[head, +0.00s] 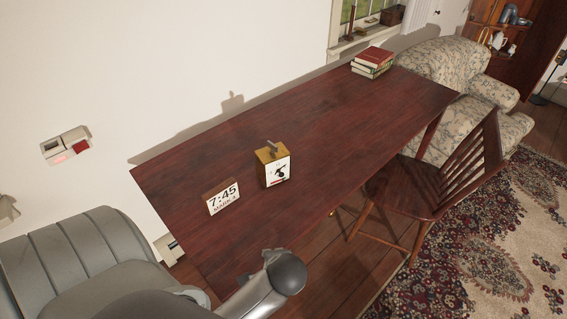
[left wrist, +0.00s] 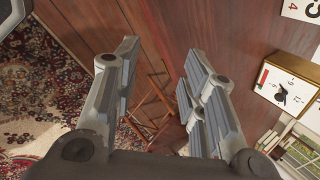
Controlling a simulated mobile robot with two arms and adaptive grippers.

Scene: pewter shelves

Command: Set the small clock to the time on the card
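The small clock (head: 264,157) is a yellow-brown wooden block with a white face, dark hands and a grey knob on top. It stands upright on the dark red table (head: 330,120); its exact time is too small to read. The card (head: 223,197) stands left of it and reads 7:45, with a smaller line below. In the left wrist view the clock (left wrist: 286,88) is at the right edge and part of the card (left wrist: 301,9) at the top right. My left gripper (left wrist: 160,62) is open and empty, apart from both, near the table's front edge. My right gripper is out of view.
A stack of books (head: 372,62) lies at the table's far end. A wooden chair (head: 440,185) stands at the front right side, before a patterned armchair (head: 445,65). A wall box with a red part (head: 67,146) is at left. The table right of the clock is clear.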

